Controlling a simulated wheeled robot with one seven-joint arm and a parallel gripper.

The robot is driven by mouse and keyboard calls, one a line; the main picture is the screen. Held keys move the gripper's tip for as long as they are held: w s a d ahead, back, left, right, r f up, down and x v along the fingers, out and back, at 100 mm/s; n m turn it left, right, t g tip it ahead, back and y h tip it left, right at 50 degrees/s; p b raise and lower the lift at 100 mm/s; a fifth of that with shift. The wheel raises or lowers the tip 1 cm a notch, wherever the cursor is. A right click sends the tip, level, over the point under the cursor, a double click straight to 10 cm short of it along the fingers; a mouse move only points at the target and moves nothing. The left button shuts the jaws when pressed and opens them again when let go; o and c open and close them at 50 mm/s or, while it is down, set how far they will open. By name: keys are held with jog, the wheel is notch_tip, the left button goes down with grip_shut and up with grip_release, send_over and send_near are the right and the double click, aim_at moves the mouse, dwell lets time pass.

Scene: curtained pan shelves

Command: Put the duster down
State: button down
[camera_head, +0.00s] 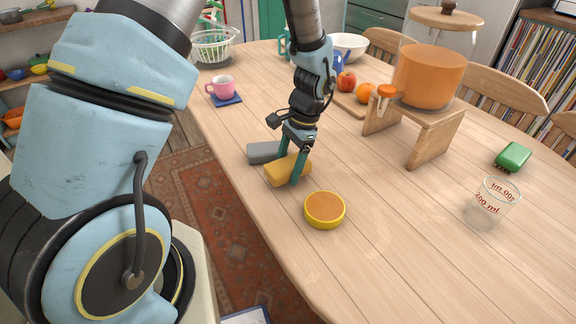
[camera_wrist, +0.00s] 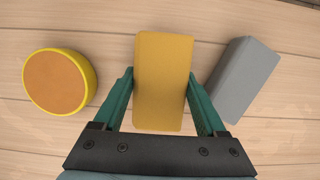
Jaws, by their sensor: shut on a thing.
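My gripper (camera_head: 288,169) points down over the left edge area of the wooden table. Its green fingers are shut on the long sides of a yellow block (camera_head: 276,175), which I take to be the duster. In the wrist view the yellow block (camera_wrist: 163,82) lies between the two fingers (camera_wrist: 160,100). It is at or just above the tabletop; I cannot tell whether it touches. A grey block (camera_head: 263,152) lies close beside it, apart in the wrist view (camera_wrist: 241,80). A round yellow-rimmed tub with an orange top (camera_head: 325,209) stands on the other side.
The table (camera_head: 390,240) is clear to the front right. A measuring cup (camera_head: 490,205) and a green brush or sponge (camera_head: 513,156) stand at right. An orange drink dispenser (camera_head: 432,75) sits on a wooden stand. A pink mug (camera_head: 221,87) is behind, left.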

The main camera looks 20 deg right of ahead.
jog(key=shift+f, duration=0.25)
jog(key=shift+f+b, duration=0.3)
jog(key=shift+f, duration=0.25)
jog(key=shift+f, duration=0.1)
jog(key=shift+c, duration=1.4)
grip_release()
jog(key=shift+o, duration=1.4)
jog(key=shift+s+f, duration=0.1)
